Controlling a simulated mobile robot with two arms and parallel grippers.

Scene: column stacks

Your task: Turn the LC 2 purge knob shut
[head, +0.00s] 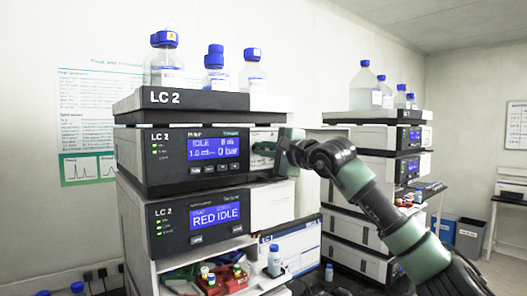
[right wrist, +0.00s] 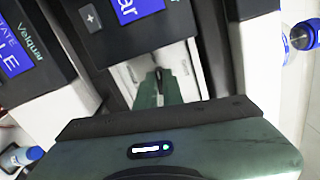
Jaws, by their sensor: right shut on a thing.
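The LC 2 pump module (head: 165,160) is the upper dark-fronted unit of the near stack, with a blue screen reading IDLE and 0 bar. My right gripper (head: 275,148) reaches in from the right to the right end of this module's front. It is shut on the purge knob there, which the gripper hides in the head view. In the right wrist view my fingers (right wrist: 160,82) meet at the pale panel beside the screen, and the knob is hardly visible between them. The knob's angle cannot be told. My left gripper is not in view.
A second LC 2 module (head: 165,225) reading RED IDLE sits below. Blue-capped bottles (head: 215,70) stand on the stack's top tray. A shelf below holds small vials (head: 215,278) and a bottle (head: 274,262). Another instrument stack (head: 370,140) stands behind my right arm.

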